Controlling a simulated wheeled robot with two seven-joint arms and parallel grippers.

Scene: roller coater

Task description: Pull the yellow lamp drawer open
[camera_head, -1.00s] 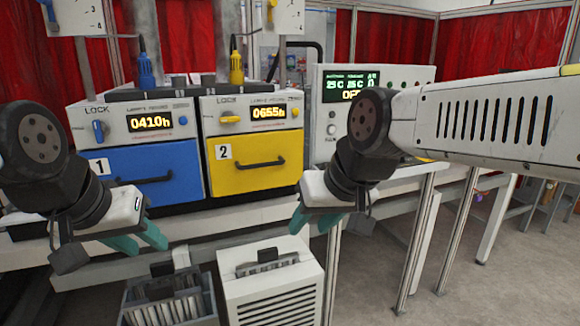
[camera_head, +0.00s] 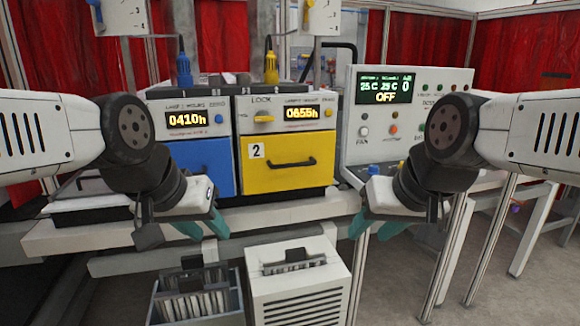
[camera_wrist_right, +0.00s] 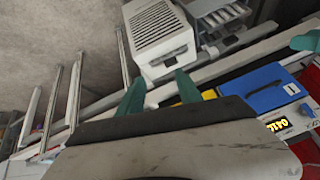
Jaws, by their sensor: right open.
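The yellow lamp drawer (camera_head: 270,175), labelled 2, is shut flush in its white unit in the head view. Its black bar handle (camera_head: 292,163) crosses the front. A yellow lock knob (camera_head: 264,119) is above it. In the right wrist view only a small yellow patch (camera_wrist_right: 209,95) of the drawer shows. My left gripper (camera_head: 202,226) is open and empty, in front of and below the blue drawer. My right gripper (camera_head: 375,226) is open and empty, to the right of and below the yellow drawer. Neither touches the handle. The right gripper's teal fingers (camera_wrist_right: 160,95) are spread in the wrist view.
The blue drawer (camera_head: 205,165) is shut beside the yellow one, partly hidden by my left arm. A control panel (camera_head: 390,110) stands to the right. Below the bench are a white slatted box (camera_head: 300,290) and a grey bin (camera_head: 200,305). Space directly before the yellow drawer is clear.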

